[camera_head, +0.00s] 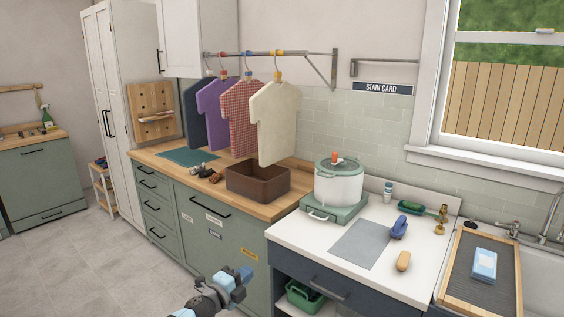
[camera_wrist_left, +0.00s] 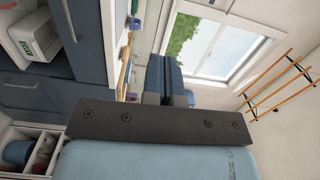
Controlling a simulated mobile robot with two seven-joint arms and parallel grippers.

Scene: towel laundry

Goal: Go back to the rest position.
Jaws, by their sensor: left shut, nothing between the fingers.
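My left gripper (camera_head: 238,279) shows low in the middle of the head view, in front of the green drawer cabinet and left of the white counter. Its blue fingers are together with nothing between them. In the left wrist view the closed fingers (camera_wrist_left: 164,78) point toward a window. The gripper is apart from the counters and holds no cloth. My right gripper is in neither view.
Hanging shirts (camera_head: 273,125) and a brown bin (camera_head: 258,182) are at the wooden counter. A white pot (camera_head: 339,184), blue brush (camera_head: 399,228) and grey mat (camera_head: 360,243) are on the white counter. A sink (camera_head: 543,282) is at right. Tiled floor at left is clear.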

